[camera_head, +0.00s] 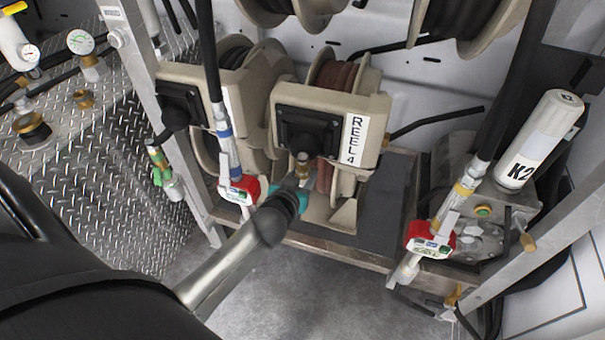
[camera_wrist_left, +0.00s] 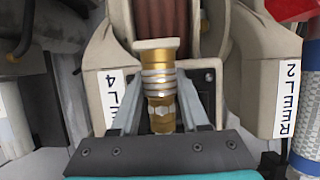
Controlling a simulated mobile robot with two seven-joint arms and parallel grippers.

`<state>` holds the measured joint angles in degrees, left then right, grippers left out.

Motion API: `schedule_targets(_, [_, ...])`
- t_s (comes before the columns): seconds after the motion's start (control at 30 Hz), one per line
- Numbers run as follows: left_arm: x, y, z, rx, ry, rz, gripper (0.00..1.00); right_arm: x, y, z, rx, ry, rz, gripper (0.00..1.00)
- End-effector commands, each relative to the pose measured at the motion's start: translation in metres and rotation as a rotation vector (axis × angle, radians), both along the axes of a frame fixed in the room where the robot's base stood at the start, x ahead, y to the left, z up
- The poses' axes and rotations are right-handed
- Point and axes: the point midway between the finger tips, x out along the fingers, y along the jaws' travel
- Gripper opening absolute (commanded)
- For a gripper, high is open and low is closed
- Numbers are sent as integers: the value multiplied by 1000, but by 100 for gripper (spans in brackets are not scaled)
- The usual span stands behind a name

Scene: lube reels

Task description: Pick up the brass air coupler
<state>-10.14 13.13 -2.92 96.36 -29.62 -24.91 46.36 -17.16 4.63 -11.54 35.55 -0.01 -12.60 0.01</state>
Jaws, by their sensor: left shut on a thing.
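The brass air coupler (camera_wrist_left: 158,88) stands between the two grey fingers of my left gripper (camera_wrist_left: 158,98) in the left wrist view, with a ribbed collar and a hex part lower down. In the head view the coupler (camera_head: 303,160) shows small and gold just below the dark box on the front of the reel labelled REEL 4 (camera_head: 356,138). My left gripper (camera_head: 299,178) is shut on it there. The coupler's lower end is partly hidden by the gripper body. My right gripper is not in view.
Red-and-white hose meters hang left (camera_head: 238,189) and right (camera_head: 430,240) of the reel. A white K2 cylinder (camera_head: 540,140) stands at the right. A diamond-plate surface (camera_head: 100,190) with gauges lies at the left. The grey floor (camera_head: 300,290) in front is clear.

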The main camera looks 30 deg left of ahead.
Motion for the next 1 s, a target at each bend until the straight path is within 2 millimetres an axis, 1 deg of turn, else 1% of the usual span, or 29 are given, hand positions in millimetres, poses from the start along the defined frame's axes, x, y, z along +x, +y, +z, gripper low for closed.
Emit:
schedule_targets(0.17, [1, 0, 17, 1, -5, -1, 0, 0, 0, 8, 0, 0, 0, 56])
schedule_targets(0.27, [1, 0, 34, 3, -5, -2, 0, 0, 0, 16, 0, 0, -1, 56])
schedule_targets(0.37, [1, 0, 59, 3, -9, -3, 0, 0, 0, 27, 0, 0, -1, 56])
schedule_targets(0.6, [1, 0, 128, 2, -9, -2, 0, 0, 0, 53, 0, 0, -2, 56])
schedule_targets(0.7, [1, 0, 153, 2, -9, -2, 0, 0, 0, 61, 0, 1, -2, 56])
schedule_targets(0.8, [1, 1, 173, 3, -9, -1, 0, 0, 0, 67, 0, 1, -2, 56])
schedule_targets(0.9, [1, 1, 187, 3, -6, -1, 0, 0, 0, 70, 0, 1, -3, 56])
schedule_targets(1.0, [1, 0, 196, 2, -7, -1, 0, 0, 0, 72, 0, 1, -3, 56])
